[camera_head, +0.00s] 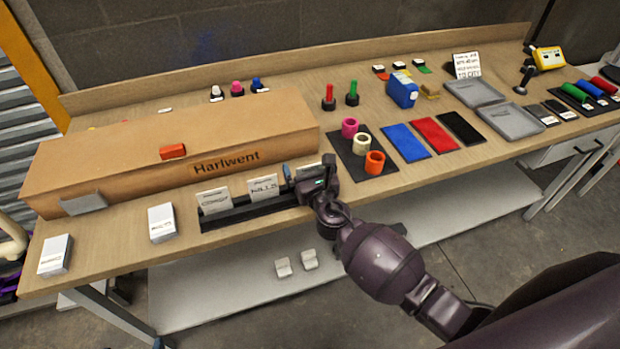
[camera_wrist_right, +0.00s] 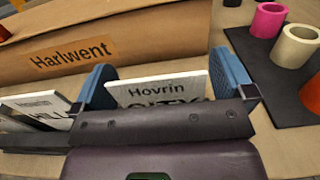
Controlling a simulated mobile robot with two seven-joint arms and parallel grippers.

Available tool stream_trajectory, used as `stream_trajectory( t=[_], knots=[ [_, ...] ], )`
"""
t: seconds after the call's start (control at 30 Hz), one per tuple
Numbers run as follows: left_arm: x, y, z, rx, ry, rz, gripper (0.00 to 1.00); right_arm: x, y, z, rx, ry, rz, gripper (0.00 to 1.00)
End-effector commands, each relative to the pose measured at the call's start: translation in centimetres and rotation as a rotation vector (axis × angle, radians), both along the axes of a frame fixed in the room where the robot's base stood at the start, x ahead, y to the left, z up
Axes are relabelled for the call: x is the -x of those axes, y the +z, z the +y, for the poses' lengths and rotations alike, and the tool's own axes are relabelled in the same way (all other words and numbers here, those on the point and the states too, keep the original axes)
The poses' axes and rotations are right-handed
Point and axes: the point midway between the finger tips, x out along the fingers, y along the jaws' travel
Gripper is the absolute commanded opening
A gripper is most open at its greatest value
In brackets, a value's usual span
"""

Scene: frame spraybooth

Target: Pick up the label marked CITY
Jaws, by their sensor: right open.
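The CITY label (camera_wrist_right: 165,92) is a white card printed "Hovrin" above "CITY" in the right wrist view. It stands at the right end of a black rack (camera_head: 240,213), mostly hidden by my gripper in the head view. My right gripper (camera_wrist_right: 160,90) is open, its two blue fingers on either side of the card; I cannot tell whether they touch it. It also shows over the rack's right end in the head view (camera_head: 302,180). Two more cards, one reading "COMET" (camera_head: 214,201) and one reading "HILLS" or similar (camera_head: 263,188), stand in the same rack. My left gripper is out of view.
A long cardboard box marked Harlwent (camera_head: 180,150) lies behind the rack. A dark mat (camera_head: 378,182) with pink, cream and orange rings is to the right. Two white card stacks (camera_head: 162,223) (camera_head: 55,256) stand to the left, with bare wood around them.

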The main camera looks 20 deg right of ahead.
Motion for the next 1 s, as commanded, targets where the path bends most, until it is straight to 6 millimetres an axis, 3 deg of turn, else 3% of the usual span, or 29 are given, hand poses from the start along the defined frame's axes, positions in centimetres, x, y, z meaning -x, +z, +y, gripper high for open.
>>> stream_trajectory(
  t=[0.2, 0.5, 0.83, 1.0],
  knots=[
    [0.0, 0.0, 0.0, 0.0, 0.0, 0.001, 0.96, 0.0, 0.0, 0.0, 0.0, 0.0, 0.0, 0.97],
    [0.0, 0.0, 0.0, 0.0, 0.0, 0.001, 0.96, 0.0, 0.0, 0.0, 0.0, 0.0, 0.0, 0.51],
    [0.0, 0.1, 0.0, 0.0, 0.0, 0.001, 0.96, 0.0, 0.1, 0.0, 0.0, 0.0, 0.0, 0.51],
    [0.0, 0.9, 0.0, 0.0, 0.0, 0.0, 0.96, 0.0, 1.5, 0.0, -0.001, 0.0, -0.002, 0.51]
  ],
)
